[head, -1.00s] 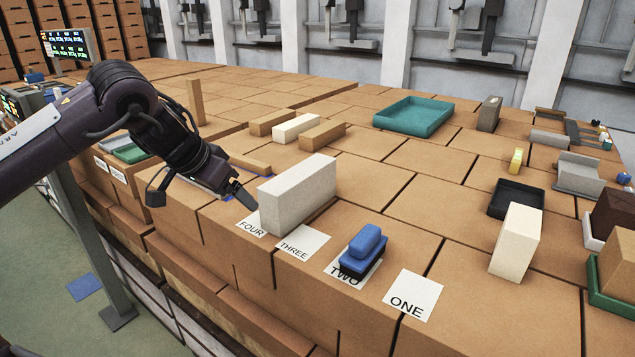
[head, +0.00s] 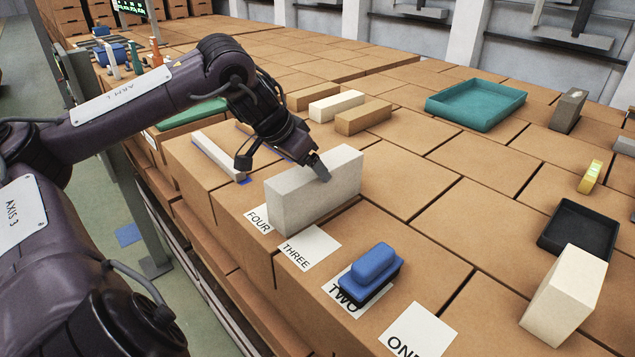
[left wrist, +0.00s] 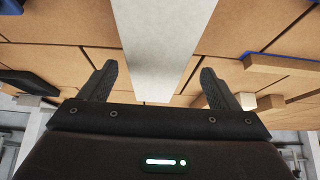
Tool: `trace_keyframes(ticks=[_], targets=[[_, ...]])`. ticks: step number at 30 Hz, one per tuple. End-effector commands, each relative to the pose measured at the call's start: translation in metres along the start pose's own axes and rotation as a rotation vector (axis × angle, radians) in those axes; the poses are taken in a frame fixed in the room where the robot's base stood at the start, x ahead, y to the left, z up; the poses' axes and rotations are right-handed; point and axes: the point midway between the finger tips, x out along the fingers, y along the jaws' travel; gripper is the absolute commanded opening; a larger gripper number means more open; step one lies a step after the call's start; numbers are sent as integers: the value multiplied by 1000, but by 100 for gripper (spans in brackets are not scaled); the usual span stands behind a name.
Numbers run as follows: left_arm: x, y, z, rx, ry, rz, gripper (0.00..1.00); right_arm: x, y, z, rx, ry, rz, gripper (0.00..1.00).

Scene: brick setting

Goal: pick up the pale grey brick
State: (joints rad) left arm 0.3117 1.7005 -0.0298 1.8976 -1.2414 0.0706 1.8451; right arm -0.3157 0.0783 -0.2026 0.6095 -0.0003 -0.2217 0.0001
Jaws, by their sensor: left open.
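The pale grey brick (head: 310,196) stands on its long narrow side on the brown surface, behind the FOUR and THREE cards. My left gripper (head: 318,168) is at the top of the brick, near its middle, pointing down. In the left wrist view the brick (left wrist: 163,45) runs between the two open fingers of my left gripper (left wrist: 153,85), with a gap visible on both sides. The far finger is hidden behind the brick in the head view. My right gripper is not in view.
A blue block on a black base (head: 371,272) sits on the TWO card. A cream block (head: 564,295) and black tray (head: 583,232) stand to the right. A teal tray (head: 476,106) is farther back. Cream and brown blocks lie behind my gripper.

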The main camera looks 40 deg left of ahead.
Motion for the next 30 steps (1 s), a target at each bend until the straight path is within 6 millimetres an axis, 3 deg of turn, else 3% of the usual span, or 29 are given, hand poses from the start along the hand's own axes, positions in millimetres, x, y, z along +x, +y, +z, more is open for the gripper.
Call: trace_keyframes(ticks=[2, 12, 27, 30], targets=[[5, 2, -2, -2, -8, 2, 84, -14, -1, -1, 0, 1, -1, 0], [31, 3, -2, -2, -6, -2, 84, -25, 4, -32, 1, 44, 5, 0], [44, 4, -4, -1, 1, 0, 84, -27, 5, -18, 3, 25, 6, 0], [44, 4, -4, -1, 0, 0, 73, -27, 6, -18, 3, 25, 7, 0]])
